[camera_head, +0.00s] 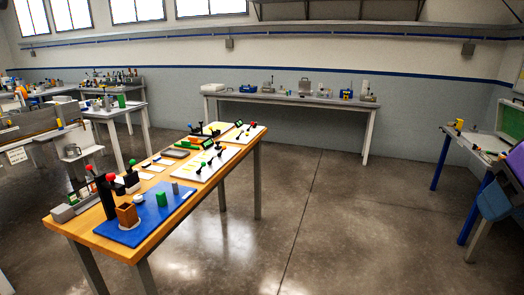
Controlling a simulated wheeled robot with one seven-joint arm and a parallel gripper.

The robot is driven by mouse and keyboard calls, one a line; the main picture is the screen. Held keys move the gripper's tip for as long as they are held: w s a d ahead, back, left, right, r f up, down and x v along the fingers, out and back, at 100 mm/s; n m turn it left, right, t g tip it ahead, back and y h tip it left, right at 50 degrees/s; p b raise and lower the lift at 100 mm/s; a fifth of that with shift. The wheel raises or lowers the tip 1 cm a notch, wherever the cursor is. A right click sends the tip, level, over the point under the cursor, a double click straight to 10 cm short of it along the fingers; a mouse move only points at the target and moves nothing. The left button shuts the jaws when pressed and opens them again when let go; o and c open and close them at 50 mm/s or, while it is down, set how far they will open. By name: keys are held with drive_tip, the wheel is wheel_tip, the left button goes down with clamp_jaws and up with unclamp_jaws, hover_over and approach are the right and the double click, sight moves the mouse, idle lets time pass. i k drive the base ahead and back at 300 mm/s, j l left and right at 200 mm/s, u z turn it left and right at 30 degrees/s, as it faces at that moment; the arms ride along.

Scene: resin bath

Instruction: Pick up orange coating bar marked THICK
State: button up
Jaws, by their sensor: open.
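I cannot make out an orange coating bar or any THICK marking at this size. Small dark pieces (203,168), with some yellow among them, lie on a white board (222,164) on the long wooden table (160,236). A second white board (251,134) farther back on this table holds more small pieces, one with a red tip (254,124). Which of these, if any, is the bar cannot be told. My gripper is not in view.
Open floor (330,220) lies right of the table. Other benches line the walls.

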sight(194, 140)
drive_tip(key=i+j+z, duration=0.1)
drive_tip(key=i+z, duration=0.25)
drive_tip(key=i, duration=2.2)
drive_tip(key=i+l+u, duration=0.15)
drive_tip(key=i, duration=0.65)
drive_tip(key=i+u, duration=0.2)
drive_tip(key=u, duration=0.2)
drive_tip(key=i+u, duration=0.45)
drive_tip(key=u, duration=0.3)
drive_tip(key=i+l+u, duration=0.1)
drive_tip(key=u, duration=0.3)
drive_tip(key=i+u, duration=0.35)
drive_tip(key=i+l+u, duration=0.1)
drive_tip(key=u, duration=0.3)
drive_tip(key=i+l+u, duration=0.35)
drive_tip(key=j, duration=0.1)
